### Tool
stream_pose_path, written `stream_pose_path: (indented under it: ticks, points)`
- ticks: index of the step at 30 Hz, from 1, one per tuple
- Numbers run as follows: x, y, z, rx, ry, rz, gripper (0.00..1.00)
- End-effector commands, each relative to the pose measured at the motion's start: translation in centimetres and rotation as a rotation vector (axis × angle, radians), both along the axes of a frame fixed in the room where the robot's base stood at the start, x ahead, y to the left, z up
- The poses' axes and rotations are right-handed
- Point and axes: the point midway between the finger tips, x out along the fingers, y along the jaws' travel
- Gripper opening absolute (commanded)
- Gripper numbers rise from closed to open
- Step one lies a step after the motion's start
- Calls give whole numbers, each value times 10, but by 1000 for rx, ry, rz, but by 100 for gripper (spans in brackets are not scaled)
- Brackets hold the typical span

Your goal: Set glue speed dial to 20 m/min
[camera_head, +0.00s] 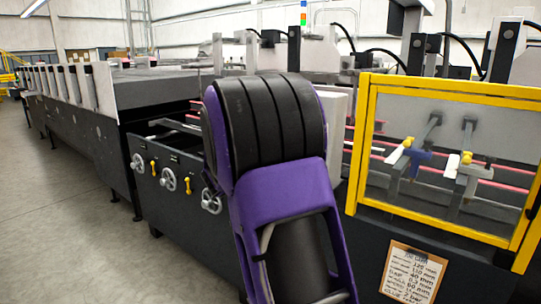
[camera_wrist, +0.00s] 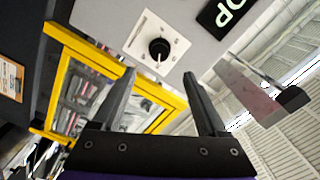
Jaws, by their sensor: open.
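The black dial knob (camera_wrist: 159,49) sits on a white square plate (camera_wrist: 143,37) on a grey panel in the wrist view. A pale pointer line shows on the knob, aimed toward the bottom of the picture. The scale marks around it are too small to read. My gripper (camera_wrist: 160,75) is open and empty, its two dark fingers apart. The knob appears just beyond the fingertips, roughly between them; no contact shows. In the head view my purple and black arm hides the gripper and the dial.
A yellow-framed guard (camera_head: 449,91) stands right of my arm; it also shows in the wrist view (camera_wrist: 83,44). A clipboard (camera_head: 412,273) hangs below it. Handwheels (camera_head: 168,179) line the machine's side at left. A black sign with white letters (camera_wrist: 224,16) is beside the dial. Open floor lies at left.

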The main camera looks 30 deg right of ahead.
Motion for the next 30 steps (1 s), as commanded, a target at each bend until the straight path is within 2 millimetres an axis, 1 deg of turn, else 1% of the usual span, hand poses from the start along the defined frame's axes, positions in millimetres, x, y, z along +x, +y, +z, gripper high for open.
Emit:
stream_pose_path:
  ticks: [1, 3, 6, 10, 15, 27, 29, 30]
  points:
    - [-4, 12, 0, 2, 1, 3, 76]
    - [-10, 24, 1, 1, 0, 3, 76]
    - [-16, 39, 0, 1, 1, 3, 76]
    - [-21, 51, 0, 1, -1, 1, 76]
    - [-23, 55, 0, 0, 0, -1, 76]
    - [-23, 55, 0, 1, 0, -1, 76]
    - [-22, 55, 2, -2, -1, 2, 76]
    - [-20, 56, 6, -9, -4, 10, 76]
